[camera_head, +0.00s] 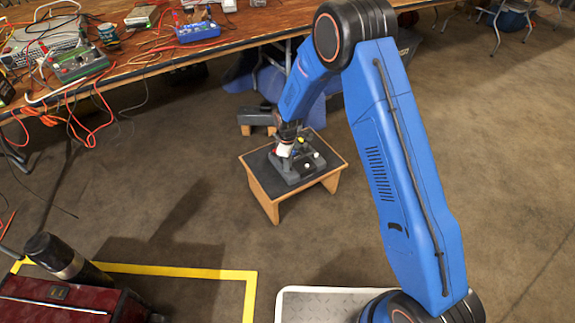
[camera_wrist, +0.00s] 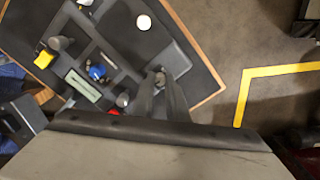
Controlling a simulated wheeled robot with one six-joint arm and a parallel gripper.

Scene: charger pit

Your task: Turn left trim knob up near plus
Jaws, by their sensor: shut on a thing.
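A dark grey control box (camera_head: 292,177) with several small coloured knobs sits on a low wooden stand (camera_head: 262,192) with a black top. In the head view my gripper (camera_head: 287,140) hides part of the box.
A long wooden workbench (camera_head: 140,62) with cables, instruments and a blue tray (camera_head: 198,32) runs behind the stand. A dark red case (camera_head: 60,303) lies at the front left by yellow floor tape (camera_head: 185,270). The floor right of the stand is clear.

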